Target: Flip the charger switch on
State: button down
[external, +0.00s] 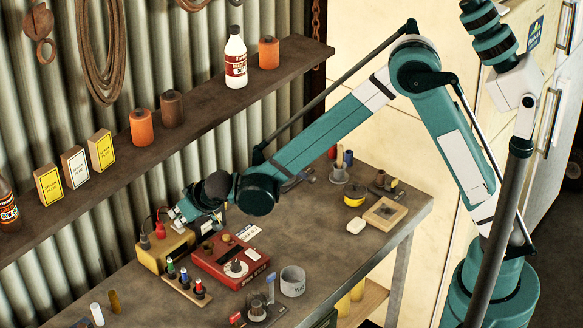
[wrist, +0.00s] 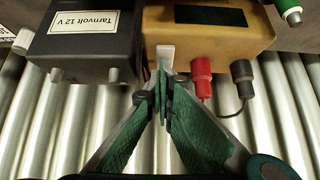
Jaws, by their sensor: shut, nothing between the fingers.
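The charger looks to be the yellow box (external: 160,252) on the bench, with a red and a black plug on top; this box also shows in the wrist view (wrist: 225,40). A small pale tab (wrist: 165,54) stands at its left edge in the wrist view; it may be the switch, and I cannot tell its position. My gripper (wrist: 163,72) is shut and empty, its tips right at this tab; I cannot tell if they touch. In the external view my gripper (external: 178,216) is over the box's far side, its tips partly hidden.
A dark battery (wrist: 80,35) labelled Tarnvolt 12 V stands close left of the charger in the wrist view. The red plug (wrist: 201,78) and black plug (wrist: 243,78) are close right. A red device (external: 232,262) sits beside the charger. A shelf (external: 130,150) runs along the corrugated wall.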

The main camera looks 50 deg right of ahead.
aim_at(182, 229)
jog(key=shift+s+f, duration=0.25)
jog(key=shift+f, duration=0.1)
jog(key=shift+r, duration=0.4)
jog(key=r, duration=0.1)
jog(key=r+p, duration=0.1)
jog(key=r, duration=0.2)
jog(key=shift+s+p, duration=0.35)
jog(key=s+f+v, duration=0.1)
jog(key=v, duration=0.8)
jog(key=shift+s, duration=0.25)
jog(key=shift+d, duration=0.1)
